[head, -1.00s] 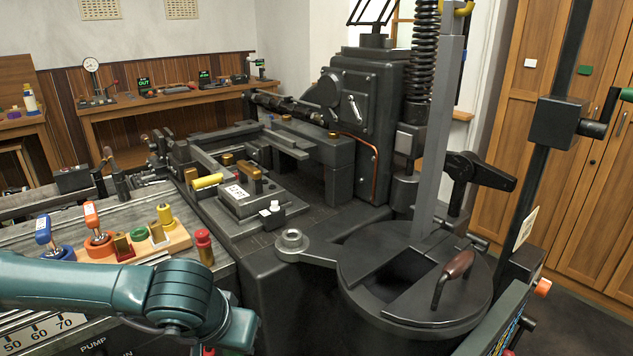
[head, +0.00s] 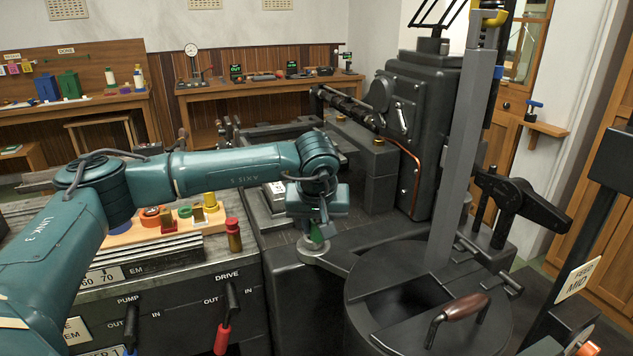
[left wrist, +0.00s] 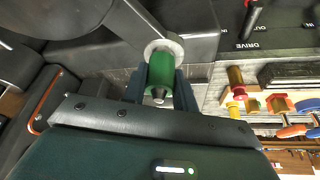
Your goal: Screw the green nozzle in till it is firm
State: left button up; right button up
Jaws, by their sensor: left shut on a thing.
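The green nozzle (left wrist: 161,68) is between the two dark fingers of my left gripper (left wrist: 160,88) in the left wrist view. Its far end meets the pale round collar (left wrist: 172,46); I cannot tell how deep it sits in it. In the head view my left gripper (head: 319,234) points down over the same collar (head: 312,249), at the end of the dark arm beside the round pot. Only a little green of the nozzle (head: 317,237) shows there, the rest hidden by the gripper. My right gripper is not in view.
The round black pot (head: 400,345) with a brown-handled lid stands just right of the collar. A wooden tray (head: 125,238) with coloured parts lies on the bench at left, below my arm. A red-knobbed brass part (head: 233,236) stands nearby. A tall grey post (head: 462,160) rises behind the pot.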

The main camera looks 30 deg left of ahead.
pick_arm(q)
jog(key=w+a+r+n+y, duration=0.1)
jog(key=w+a+r+n, duration=0.1)
jog(key=w+a+r, duration=0.1)
jog(key=shift+w+a+r+p, duration=0.2)
jog(key=shift+w+r+p, duration=0.15)
jog(key=shift+w+r, duration=0.55)
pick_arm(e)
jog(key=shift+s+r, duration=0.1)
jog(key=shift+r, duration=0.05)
pick_arm(q)
notch_tip(320, 180, down, 5)
jog(key=shift+s+b, duration=0.1)
jog(key=shift+b, duration=1.1)
jog(key=shift+f, duration=0.35)
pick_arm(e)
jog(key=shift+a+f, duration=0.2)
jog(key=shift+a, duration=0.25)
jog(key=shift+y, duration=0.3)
